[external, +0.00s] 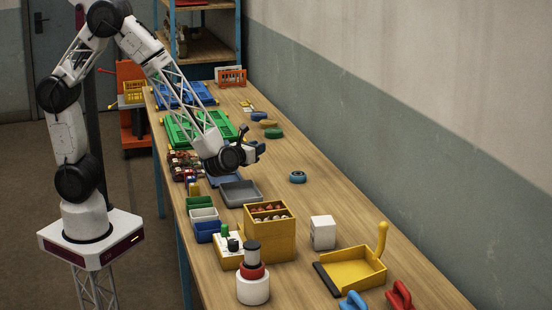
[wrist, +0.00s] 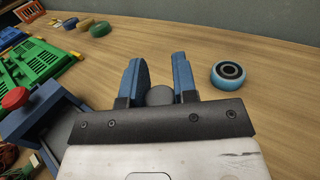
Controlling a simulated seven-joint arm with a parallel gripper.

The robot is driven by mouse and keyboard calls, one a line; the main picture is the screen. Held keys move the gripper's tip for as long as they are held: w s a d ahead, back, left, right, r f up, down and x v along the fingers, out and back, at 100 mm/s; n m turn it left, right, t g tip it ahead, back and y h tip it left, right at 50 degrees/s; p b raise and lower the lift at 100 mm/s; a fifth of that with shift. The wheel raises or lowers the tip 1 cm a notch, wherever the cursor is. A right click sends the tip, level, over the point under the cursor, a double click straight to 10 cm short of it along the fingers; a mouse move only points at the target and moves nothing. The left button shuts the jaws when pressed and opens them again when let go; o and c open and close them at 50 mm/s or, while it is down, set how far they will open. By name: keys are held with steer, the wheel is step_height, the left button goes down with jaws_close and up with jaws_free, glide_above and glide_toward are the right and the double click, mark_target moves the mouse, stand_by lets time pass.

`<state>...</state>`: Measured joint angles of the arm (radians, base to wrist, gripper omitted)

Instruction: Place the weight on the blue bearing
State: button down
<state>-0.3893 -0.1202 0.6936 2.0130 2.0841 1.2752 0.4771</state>
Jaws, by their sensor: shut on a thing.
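My gripper (external: 257,149) is above the table in the external view, to the left of and higher than the blue bearing (external: 298,177). In the wrist view its two blue fingers (wrist: 160,80) are shut on a grey rounded piece, the weight (wrist: 160,96). Much of the weight is hidden by the gripper body, and I cannot make it out in the external view. The blue bearing (wrist: 229,74) lies flat on the wood, right of the fingers in the wrist view. It has a light blue outer ring and a dark centre, and is apart from the gripper.
A grey tray (external: 241,193) and a green crate (external: 184,130) lie left of the bearing. A green disc (external: 273,133) and a yellow one (external: 268,123) lie farther back. A yellow box (external: 270,238) stands nearer. Bare wood surrounds the bearing; the wall is beyond its right side.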

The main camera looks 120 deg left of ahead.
glide_above(301, 172)
steer(key=shift+w+d+f, duration=0.1)
steer(key=shift+f, duration=0.6)
steer(key=shift+f, duration=0.15)
stand_by(0.4)
steer(key=shift+f, duration=1.65)
steer(key=shift+f, duration=0.15)
steer(key=c, duration=0.9)
jaws_free()
